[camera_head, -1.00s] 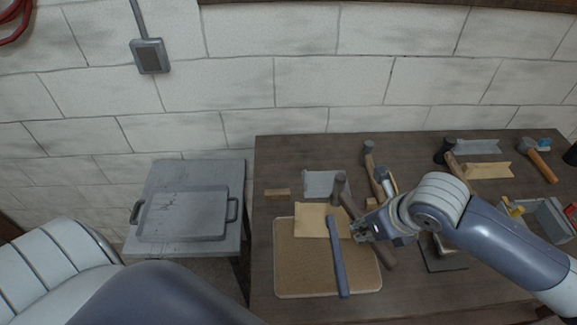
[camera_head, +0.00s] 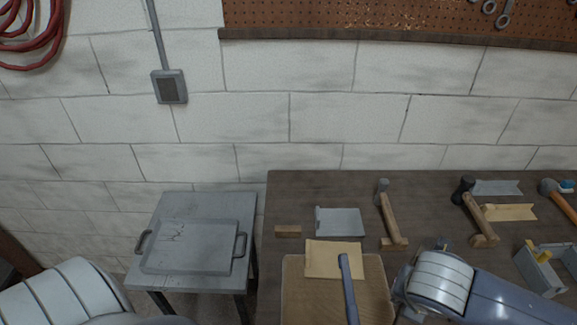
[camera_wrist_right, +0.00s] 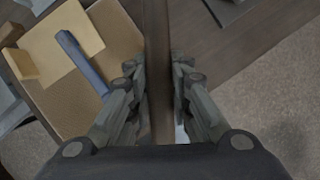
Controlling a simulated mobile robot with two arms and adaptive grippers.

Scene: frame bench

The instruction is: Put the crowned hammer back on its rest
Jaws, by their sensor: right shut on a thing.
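In the wrist view my right gripper (camera_wrist_right: 158,85) is shut on a long brown wooden handle (camera_wrist_right: 157,25), taken to be that of a hammer; its head is out of view, so I cannot tell whether it is crowned. In the head view my right arm hides that gripper and the handle. A grey-headed hammer (camera_head: 384,192) leans on a wooden rest (camera_head: 394,243). A black-headed hammer (camera_head: 466,190) lies on another wooden rest (camera_head: 485,240). An orange-handled hammer (camera_head: 552,189) lies at the right. My left gripper is out of view.
A cork mat (camera_head: 300,290) bears a tan sheet (camera_head: 330,259) and a blue-grey bar (camera_head: 349,285). A wooden block (camera_head: 288,231) and a grey plate (camera_head: 341,222) lie behind. A grey open box (camera_head: 541,270) stands right. A side table (camera_head: 190,205) holds a handled tray (camera_head: 190,247).

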